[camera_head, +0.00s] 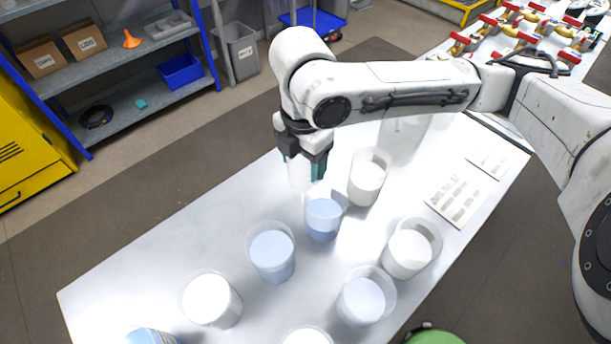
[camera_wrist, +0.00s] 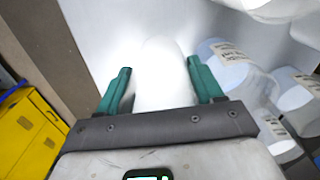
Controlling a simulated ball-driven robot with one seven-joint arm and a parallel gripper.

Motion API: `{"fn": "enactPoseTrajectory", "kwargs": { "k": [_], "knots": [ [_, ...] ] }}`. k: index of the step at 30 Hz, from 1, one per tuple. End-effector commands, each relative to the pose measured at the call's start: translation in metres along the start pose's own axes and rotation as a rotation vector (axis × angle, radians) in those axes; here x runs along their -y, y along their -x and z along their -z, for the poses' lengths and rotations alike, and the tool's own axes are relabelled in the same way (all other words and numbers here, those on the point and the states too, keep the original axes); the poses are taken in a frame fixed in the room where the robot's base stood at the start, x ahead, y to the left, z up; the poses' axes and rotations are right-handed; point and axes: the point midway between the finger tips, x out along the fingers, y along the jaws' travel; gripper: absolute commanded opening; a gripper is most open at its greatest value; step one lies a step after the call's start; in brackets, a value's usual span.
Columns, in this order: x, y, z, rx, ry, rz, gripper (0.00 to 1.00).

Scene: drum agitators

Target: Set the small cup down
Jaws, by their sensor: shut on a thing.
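My gripper (camera_head: 308,165) points down over the table, with its teal fingers on either side of a small white cup (camera_head: 299,178). In the wrist view the cup (camera_wrist: 164,75) stands out pale between the two fingers of my gripper (camera_wrist: 160,85). Its outline is washed out against the bright tabletop. I cannot tell whether its base touches the table (camera_head: 215,225). A blue-filled beaker (camera_head: 323,222) stands just in front and to the right of the cup.
Several other beakers stand on the table: a white-filled one (camera_head: 366,183) to the right, a light blue one (camera_head: 271,255) in front, and a white one (camera_head: 408,250) farther right. Printed sheets (camera_head: 458,197) lie at the right. The table's left part is bare.

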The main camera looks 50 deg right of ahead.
Motion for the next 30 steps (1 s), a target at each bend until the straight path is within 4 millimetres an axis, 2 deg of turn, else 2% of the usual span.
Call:
{"fn": "enactPoseTrajectory", "kwargs": {
  "k": [9, 22, 23, 26, 30],
  "knots": [
    [0.000, -0.036, 0.000, -0.001, -0.001, 0.001, 0.38],
    [0.000, -0.044, 0.000, 0.001, 0.000, -0.001, 0.38],
    [0.000, -0.044, 0.000, 0.001, 0.000, -0.001, 0.67],
    [0.000, -0.043, 0.000, 0.001, 0.000, -0.001, 0.76],
    [0.000, -0.043, 0.000, 0.001, 0.000, -0.001, 0.77]
  ]
}}
